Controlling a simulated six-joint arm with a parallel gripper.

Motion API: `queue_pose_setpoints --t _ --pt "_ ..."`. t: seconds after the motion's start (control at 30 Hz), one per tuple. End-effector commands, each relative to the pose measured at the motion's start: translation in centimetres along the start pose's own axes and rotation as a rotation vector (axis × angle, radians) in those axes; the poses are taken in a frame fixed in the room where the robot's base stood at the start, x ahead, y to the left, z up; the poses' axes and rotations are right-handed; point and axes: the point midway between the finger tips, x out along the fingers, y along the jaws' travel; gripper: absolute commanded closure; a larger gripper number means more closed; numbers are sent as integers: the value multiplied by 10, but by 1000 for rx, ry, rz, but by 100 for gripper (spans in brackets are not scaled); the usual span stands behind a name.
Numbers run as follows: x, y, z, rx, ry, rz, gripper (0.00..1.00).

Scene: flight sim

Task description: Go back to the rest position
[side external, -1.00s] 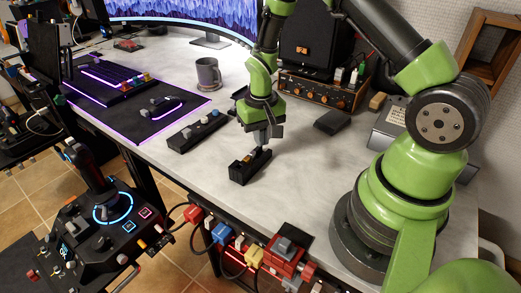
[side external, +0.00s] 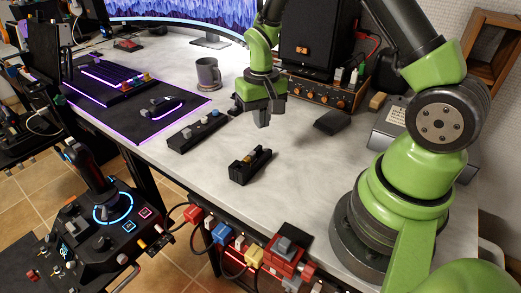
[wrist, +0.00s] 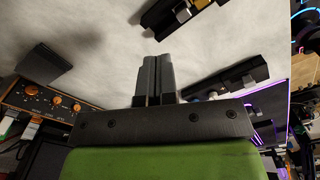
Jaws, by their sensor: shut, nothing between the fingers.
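My gripper (side external: 262,120) is above the desk in the side view, past the small black switch box (side external: 250,167) and clear of it. In the wrist view its two fingers (wrist: 157,78) are together with nothing between them. The small black box has a yellowish part on top and sits on the white desk (side external: 215,215). It also shows at the top of the wrist view (wrist: 172,14).
An amplifier with orange knobs (side external: 318,92) and a dark block (side external: 332,121) are to the right.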

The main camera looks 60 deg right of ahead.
Motion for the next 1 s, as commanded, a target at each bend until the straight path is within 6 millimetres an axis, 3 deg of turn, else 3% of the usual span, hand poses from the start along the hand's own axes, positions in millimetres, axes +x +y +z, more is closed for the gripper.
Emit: queue_pose_setpoints --t 0.37,0.47,0.67,0.8,1.0 --pt "-3 0 0 -1 2 -1 100" --pt "-15 -3 1 -4 22 -11 100" --pt "-84 -14 19 -25 129 -75 100" --pt "-135 -18 48 -47 215 -141 100" --pt "-188 -15 101 -87 336 -248 100"
